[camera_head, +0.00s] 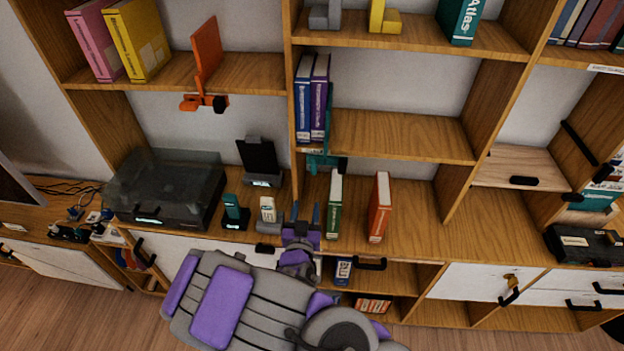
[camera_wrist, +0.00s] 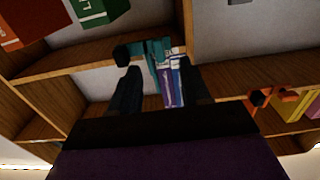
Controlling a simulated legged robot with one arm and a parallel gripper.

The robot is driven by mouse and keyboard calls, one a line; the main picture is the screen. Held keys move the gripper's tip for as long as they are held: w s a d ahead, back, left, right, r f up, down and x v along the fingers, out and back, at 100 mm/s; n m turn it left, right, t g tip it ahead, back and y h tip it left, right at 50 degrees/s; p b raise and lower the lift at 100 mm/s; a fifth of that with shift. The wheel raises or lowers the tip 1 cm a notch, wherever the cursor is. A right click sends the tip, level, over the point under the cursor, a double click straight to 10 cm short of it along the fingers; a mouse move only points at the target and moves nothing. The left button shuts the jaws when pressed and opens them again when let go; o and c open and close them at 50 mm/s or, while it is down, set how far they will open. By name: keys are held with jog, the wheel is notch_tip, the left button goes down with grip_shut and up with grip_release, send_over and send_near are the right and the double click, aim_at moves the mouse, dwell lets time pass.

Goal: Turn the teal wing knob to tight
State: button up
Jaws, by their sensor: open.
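A teal clamp-like fitting (camera_head: 320,162) sits at the front edge of the middle shelf, below the blue and purple books. A dark end piece shows at its right. It also shows in the wrist view (camera_wrist: 153,53), with a dark round piece at its left. The wing of the knob is too small to make out apart from the clamp, so its angle cannot be told. My gripper (camera_head: 305,213) is below the fitting in the head view. In the wrist view its dark fingers (camera_wrist: 160,92) are apart and empty, with the fitting beyond them.
A green book (camera_head: 335,205) and a red-orange book (camera_head: 379,208) stand right of my gripper. A cordless phone (camera_head: 234,212) and a pale handset (camera_head: 267,210) stand left. An orange clamp (camera_head: 205,101) hangs on the upper left shelf edge. The middle shelf (camera_head: 400,135) is bare right of the books.

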aim_at(314, 166)
jog(key=shift+w+d+b, duration=0.15)
jog(key=shift+w+b, duration=1.7)
jog(key=shift+w, duration=0.45)
jog(key=shift+w+d+b, duration=0.2)
jog(key=shift+w+b, duration=1.7)
jog(key=shift+w, duration=0.35)
jog(key=shift+w+d+b, duration=0.15)
jog(key=shift+w+b, duration=1.7)
jog(key=shift+w, duration=0.45)
jog(key=shift+c, duration=0.4)
grip_shut()
